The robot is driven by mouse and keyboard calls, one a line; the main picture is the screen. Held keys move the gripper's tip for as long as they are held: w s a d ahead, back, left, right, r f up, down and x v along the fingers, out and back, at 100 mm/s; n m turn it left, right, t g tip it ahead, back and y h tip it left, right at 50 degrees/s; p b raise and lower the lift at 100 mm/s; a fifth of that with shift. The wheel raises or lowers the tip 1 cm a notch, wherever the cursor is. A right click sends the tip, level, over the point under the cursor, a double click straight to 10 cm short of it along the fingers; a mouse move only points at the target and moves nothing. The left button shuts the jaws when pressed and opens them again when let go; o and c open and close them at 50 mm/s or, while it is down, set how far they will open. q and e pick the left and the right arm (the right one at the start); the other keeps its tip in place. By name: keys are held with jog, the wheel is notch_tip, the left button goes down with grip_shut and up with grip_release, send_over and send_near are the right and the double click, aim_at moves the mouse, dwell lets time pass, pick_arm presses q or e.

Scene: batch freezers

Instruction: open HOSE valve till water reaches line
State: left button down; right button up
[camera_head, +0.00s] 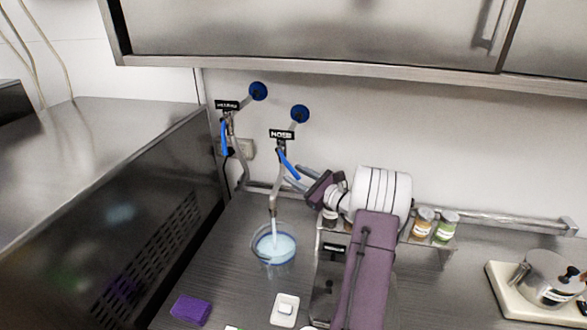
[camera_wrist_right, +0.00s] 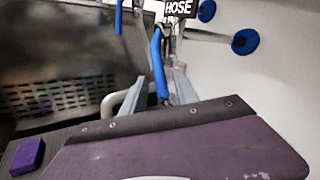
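The HOSE sign (camera_head: 282,134) hangs on the wall above a valve with a blue lever (camera_head: 288,165); the lever slants down to the right. Water runs from the hose end (camera_head: 273,207) into a clear container (camera_head: 259,256) on the counter. Pale blue water (camera_head: 281,246) is in it, near a blue ring; I cannot tell their exact relation. My right gripper (camera_head: 297,178) is at the lever. In the right wrist view, the blue lever (camera_wrist_right: 159,66) lies between the parted fingers of my right gripper (camera_wrist_right: 161,92). My left gripper is out of view.
A second valve (camera_head: 225,135) with a hanging blue lever is to the left. Jars (camera_head: 422,222) stand on a small shelf at right. A dark steel machine (camera_head: 130,220) bounds the left.

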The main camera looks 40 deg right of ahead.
jog(key=shift+w, duration=0.65)
grip_shut()
dwell(0.9)
